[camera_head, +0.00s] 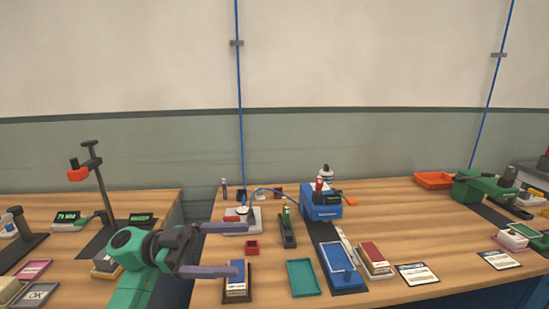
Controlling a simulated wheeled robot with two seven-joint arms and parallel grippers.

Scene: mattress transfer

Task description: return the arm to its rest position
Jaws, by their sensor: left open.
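My left gripper (222,250) shows at the lower left of the head view, at the end of my green and black arm. Its two purple-grey fingers point right and stand wide apart with nothing between them. The lower finger overlaps a blue and brown box (236,283) in the picture; I cannot tell whether they touch. The upper finger overlaps the front of a pale plate (243,217). My right gripper is not in view.
A wooden table (420,230) carries a small red box (252,247), a green tray (303,278), a blue device (322,205) and an orange tray (434,180). A second table (60,205) with a black stand (103,190) is at left, with a gap between.

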